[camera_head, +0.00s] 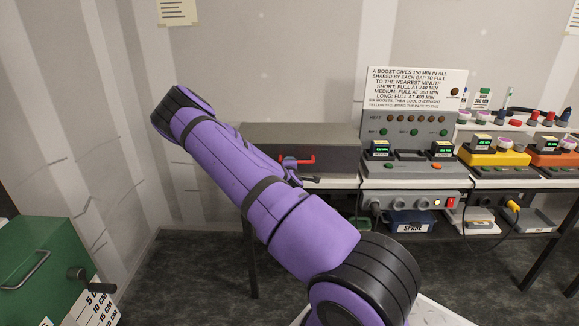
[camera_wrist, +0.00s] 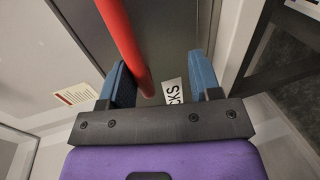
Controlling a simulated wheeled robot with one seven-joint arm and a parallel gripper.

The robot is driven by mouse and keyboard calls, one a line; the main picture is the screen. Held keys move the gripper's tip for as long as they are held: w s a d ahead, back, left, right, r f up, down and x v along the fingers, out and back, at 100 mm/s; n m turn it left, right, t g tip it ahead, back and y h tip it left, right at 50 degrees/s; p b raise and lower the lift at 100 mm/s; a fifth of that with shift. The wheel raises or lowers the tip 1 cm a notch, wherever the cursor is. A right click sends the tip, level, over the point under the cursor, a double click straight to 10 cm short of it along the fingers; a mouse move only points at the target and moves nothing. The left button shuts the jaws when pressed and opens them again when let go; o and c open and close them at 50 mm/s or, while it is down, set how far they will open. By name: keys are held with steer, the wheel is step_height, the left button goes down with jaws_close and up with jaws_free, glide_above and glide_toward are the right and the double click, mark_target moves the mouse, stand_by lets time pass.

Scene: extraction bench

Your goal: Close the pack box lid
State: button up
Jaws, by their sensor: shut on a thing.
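The pack box (camera_head: 320,135) is a long grey box on the left end of the bench, partly hidden behind my arm. Its top looks flat in the head view, but I cannot tell whether a gap remains under the lid. A red bar handle (camera_head: 305,160) is on its front; it also shows in the wrist view (camera_wrist: 124,40), beside the left blue finger.
A grey control panel (camera_head: 412,127) with buttons and displays stands right of the box, under a text sign (camera_head: 416,88). Yellow (camera_head: 493,157) and orange units stand farther right. A green cabinet (camera_head: 45,265) is at lower left. Bare floor lies between the cabinet and bench.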

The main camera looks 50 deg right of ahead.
steer(key=shift+s+a+f, duration=0.1)
steer(key=shift+f, duration=0.1)
steer(key=v, duration=1)
steer(key=shift+s+a+r, duration=0.15)
steer(key=shift+s+r, duration=0.1)
steer(key=shift+w, duration=0.1)
